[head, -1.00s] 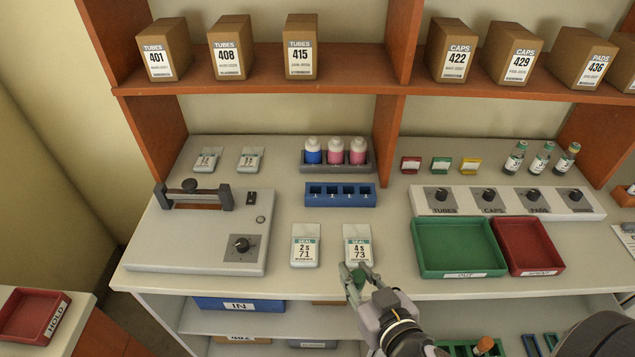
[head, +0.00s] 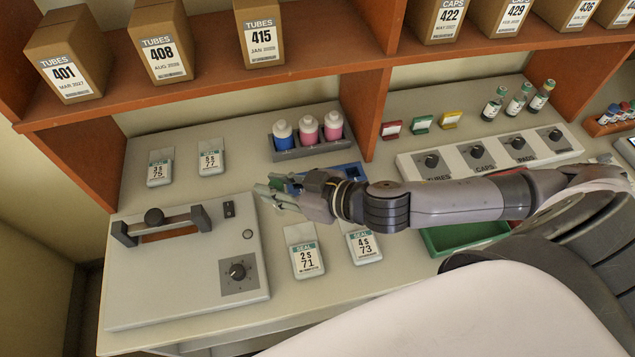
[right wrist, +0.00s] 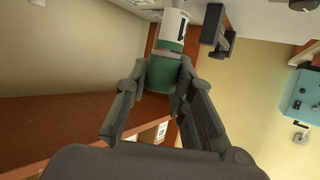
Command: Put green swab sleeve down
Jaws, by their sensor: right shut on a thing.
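The green swab sleeve (right wrist: 163,75) is a green cylinder with a white, labelled far part in the right wrist view. My right gripper (right wrist: 158,92) is shut on it. In the head view my right gripper (head: 272,192) hangs above the worktop, between the grey device and the blue rack. The sleeve is hard to make out there, mostly hidden by the fingers. My left gripper is not in view.
A grey device with a handle (head: 190,265) stands at left. Seal packets 71 (head: 305,252) and 73 (head: 362,243) lie below the gripper. A blue rack (head: 347,170) and a bottle holder (head: 307,150) are behind. My arm partly covers the green tray (head: 432,242).

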